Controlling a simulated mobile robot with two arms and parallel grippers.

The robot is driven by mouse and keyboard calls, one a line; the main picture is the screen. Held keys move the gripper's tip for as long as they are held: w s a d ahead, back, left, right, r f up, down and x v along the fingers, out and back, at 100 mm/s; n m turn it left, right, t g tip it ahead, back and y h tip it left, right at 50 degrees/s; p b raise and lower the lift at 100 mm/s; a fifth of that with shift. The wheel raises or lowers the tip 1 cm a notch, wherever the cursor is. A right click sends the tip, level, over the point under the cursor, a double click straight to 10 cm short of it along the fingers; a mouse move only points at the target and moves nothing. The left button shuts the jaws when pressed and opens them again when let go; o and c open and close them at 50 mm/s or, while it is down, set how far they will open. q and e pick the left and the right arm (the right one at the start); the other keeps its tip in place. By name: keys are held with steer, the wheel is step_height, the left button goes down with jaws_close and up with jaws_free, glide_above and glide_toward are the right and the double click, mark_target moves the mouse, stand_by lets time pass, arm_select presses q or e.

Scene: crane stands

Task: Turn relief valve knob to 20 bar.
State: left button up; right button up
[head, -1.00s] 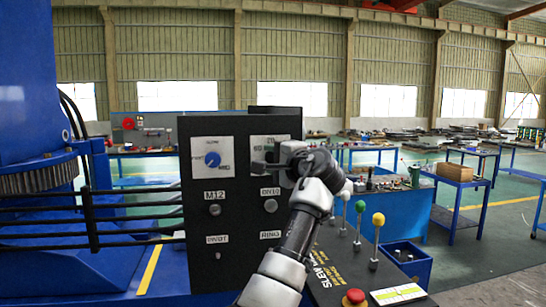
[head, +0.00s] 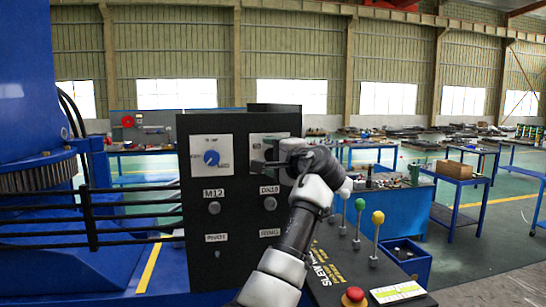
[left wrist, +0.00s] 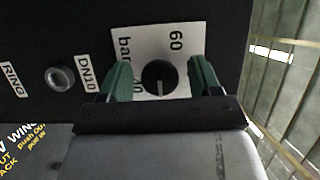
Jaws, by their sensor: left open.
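My left gripper (left wrist: 160,82) is open, with one green finger on each side of the knob and a gap to each side. Whether the fingertips reach down level with the knob, I cannot tell. In the head view my left gripper (head: 262,165) is at the upper right of the black panel (head: 240,218). It hides the knob and much of its dial plate (head: 257,140) there. My right gripper is not in view.
A second dial with a blue knob (head: 211,158) is left of my gripper on the panel. Fittings labelled M12 (head: 214,208) and DN10 (head: 270,203) are below. Green and yellow levers (head: 377,218) and a red button (head: 354,296) stand on the console to the right.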

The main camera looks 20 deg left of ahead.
arm_select(q)
steer(key=b+v, duration=0.4)
steer(key=v, duration=0.6)
steer(key=shift+s+d+b, duration=0.2)
steer(key=shift+d+b, duration=0.15)
steer(key=shift+b, duration=0.05)
